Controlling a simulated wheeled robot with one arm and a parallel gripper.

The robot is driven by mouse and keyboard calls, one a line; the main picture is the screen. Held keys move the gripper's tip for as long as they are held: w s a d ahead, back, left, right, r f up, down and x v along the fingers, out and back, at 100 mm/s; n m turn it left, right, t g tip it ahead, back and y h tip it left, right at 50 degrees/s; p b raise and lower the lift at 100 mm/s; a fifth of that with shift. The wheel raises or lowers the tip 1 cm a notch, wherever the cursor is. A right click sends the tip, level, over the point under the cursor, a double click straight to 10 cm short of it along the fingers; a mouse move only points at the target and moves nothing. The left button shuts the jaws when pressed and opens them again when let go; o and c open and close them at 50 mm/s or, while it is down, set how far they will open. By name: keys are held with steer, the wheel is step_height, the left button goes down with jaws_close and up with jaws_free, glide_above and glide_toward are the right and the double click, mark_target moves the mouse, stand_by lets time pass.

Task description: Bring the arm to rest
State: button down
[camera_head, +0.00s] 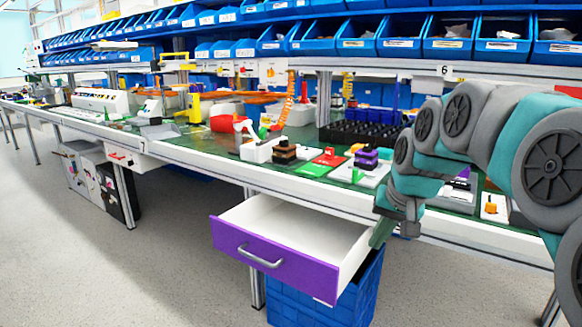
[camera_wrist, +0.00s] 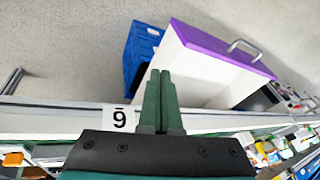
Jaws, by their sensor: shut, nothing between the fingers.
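My gripper (camera_head: 381,234) hangs at the end of my grey and teal arm, with its green fingers pointing down. It is just in front of the bench's front edge, beside the right side of the open drawer. In the wrist view my gripper (camera_wrist: 160,72) has its two green fingers together, with nothing between them. The arm is bent and comes in from the right, covering part of the bench in the head view.
The open white drawer with a purple front (camera_head: 275,262) juts out under the bench (camera_head: 200,158). A blue crate (camera_head: 330,300) stands below it. Small switches and devices, including an orange knob (camera_head: 491,208), are on the bench. Blue bins (camera_head: 360,45) line shelves behind.

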steer(key=s+f+n+g, duration=0.1)
steer(key=s+f, duration=0.4)
steer(key=s, duration=0.5)
steer(key=s+a+f+n+g+h, duration=0.1)
steer(key=s+f+g, duration=0.2)
steer(key=s+f, duration=0.3)
steer(key=s+a+f+n+g, duration=0.1)
steer(key=s+f, duration=0.4)
steer(key=s, duration=1.1)
steer(key=shift+s+a+f+g+h, duration=0.3)
steer(key=shift+g+h, duration=0.1)
steer(key=shift+g, duration=0.1)
